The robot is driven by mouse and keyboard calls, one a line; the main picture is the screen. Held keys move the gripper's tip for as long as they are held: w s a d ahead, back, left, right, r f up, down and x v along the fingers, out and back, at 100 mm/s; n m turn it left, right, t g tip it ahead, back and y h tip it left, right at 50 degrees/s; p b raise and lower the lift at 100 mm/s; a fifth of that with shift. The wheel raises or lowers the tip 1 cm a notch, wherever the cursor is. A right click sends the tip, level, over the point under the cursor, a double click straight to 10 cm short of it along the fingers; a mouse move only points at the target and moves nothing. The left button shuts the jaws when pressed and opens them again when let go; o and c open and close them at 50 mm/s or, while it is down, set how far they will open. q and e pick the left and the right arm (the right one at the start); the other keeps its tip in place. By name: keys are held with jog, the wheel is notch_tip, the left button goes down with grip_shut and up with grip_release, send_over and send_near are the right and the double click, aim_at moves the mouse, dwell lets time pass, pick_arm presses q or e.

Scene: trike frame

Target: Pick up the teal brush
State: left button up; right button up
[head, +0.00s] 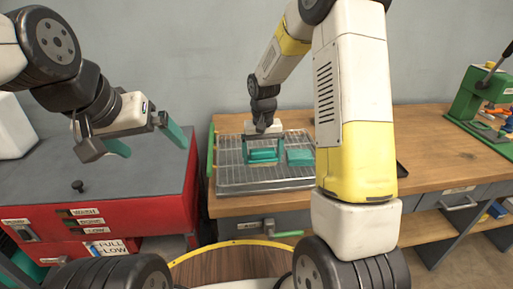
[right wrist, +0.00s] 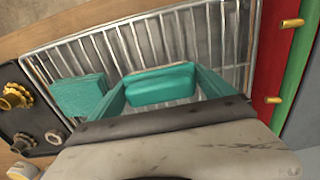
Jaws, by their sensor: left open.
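My right gripper (head: 263,158) points down over the wire rack (head: 230,172) on the wooden bench. A teal block with a thin tan edge (right wrist: 160,87), which looks like the brush, lies between its two teal fingers. It also shows in the head view (head: 262,155). The fingers are apart, one at each end of the block; whether they press on it I cannot tell. A flat teal piece, perhaps a cloth (right wrist: 78,95), lies beside it on the rack. My left gripper (head: 146,142) is open and empty above the red cabinet.
The red cabinet (head: 150,190) with a dark top stands left of the bench. A green press-like device (head: 478,100) stands at the bench's right end. The bench top (head: 430,140) is clear in front of it. Dark fittings with brass knobs (right wrist: 15,96) sit beside the rack.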

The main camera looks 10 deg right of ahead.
jog(key=c, duration=0.8)
jog(key=shift+r, duration=0.15)
